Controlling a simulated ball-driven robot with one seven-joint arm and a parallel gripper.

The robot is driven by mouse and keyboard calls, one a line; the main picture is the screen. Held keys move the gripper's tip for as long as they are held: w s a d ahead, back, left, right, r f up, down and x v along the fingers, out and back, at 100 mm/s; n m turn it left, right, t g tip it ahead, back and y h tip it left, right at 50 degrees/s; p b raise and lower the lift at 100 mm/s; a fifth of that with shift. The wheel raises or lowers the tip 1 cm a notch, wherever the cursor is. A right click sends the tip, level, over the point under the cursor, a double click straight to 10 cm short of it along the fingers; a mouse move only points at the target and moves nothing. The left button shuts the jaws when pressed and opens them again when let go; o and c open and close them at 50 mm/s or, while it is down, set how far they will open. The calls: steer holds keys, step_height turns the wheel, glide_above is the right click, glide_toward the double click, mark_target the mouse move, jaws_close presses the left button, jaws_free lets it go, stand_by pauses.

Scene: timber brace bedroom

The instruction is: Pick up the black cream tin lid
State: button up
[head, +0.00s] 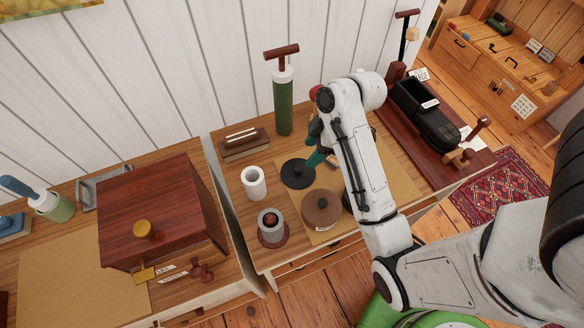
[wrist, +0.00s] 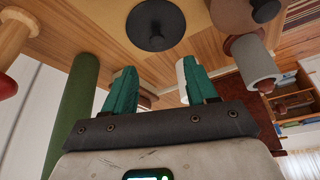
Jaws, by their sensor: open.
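The black cream tin lid (head: 297,174) is a flat dark disc with a small knob, lying on the wooden table. In the wrist view, the black lid (wrist: 155,24) is ahead of the fingertips, near the top edge. My gripper (head: 316,158) is just right of the lid in the head view, partly hidden by my arm. In the wrist view, my gripper (wrist: 160,70) has its two teal fingers spread, with nothing between them and a gap to the lid.
A brown round tin (head: 321,209), a white cup (head: 253,182) and a grey cup (head: 271,226) stand near the lid. A green pump (head: 283,103) stands behind, beside a small wooden block (head: 244,146). A red-brown box (head: 160,208) is left; a black machine (head: 426,115) is right.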

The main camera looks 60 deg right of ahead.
mark_target(298, 168)
steer(key=x, duration=0.3)
steer(key=shift+w+a+f, duration=0.1)
steer(key=shift+w+f, duration=0.1)
steer(key=shift+f, duration=0.1)
steer(key=shift+d+p+x, duration=0.15)
steer(key=shift+p+x, duration=0.1)
steer(key=shift+x, duration=1)
steer(key=shift+d+p+x, duration=0.15)
steer(key=shift+p+x, duration=0.1)
steer(key=shift+x, duration=1.05)
steer(key=shift+s, duration=0.1)
jaws_close()
steer(key=shift+r, duration=0.1)
